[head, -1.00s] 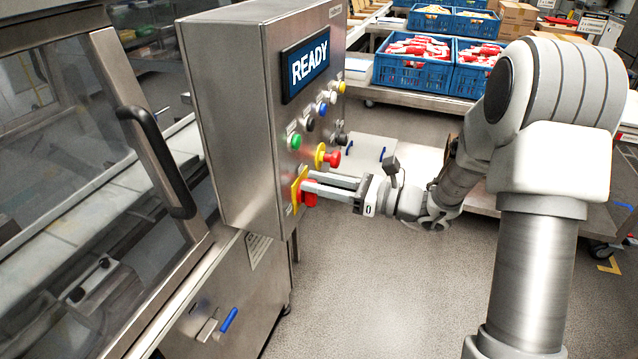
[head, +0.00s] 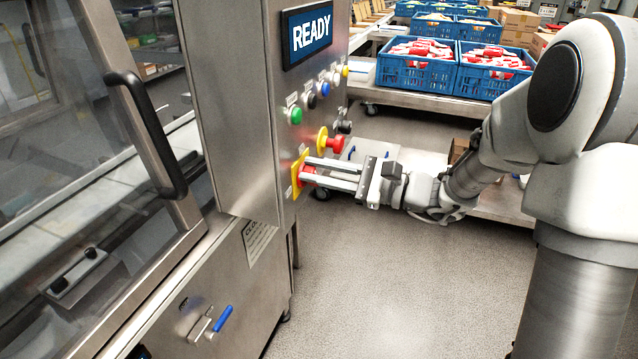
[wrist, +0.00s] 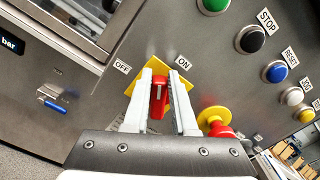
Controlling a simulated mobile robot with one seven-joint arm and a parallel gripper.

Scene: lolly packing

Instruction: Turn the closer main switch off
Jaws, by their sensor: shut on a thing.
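The main switch is a red rotary knob (wrist: 158,98) with a white mark, on a yellow plate (wrist: 190,74). OFF and ON labels stand at the plate's upper left and upper right in the wrist view. In the head view the red knob (head: 307,181) sits low on the steel cabinet's front, partly hidden by my fingers. My gripper (wrist: 161,80) is shut on the knob, one finger on each side; it also shows in the head view (head: 306,171). The knob's mark points up in the wrist view, between the two labels.
A red emergency button (head: 336,145) on a yellow base sits just beside my fingers. Above it are green (head: 295,116) and other buttons and a READY display (head: 308,35). A machine door with a black handle (head: 146,135) is at left. Floor below my gripper is clear.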

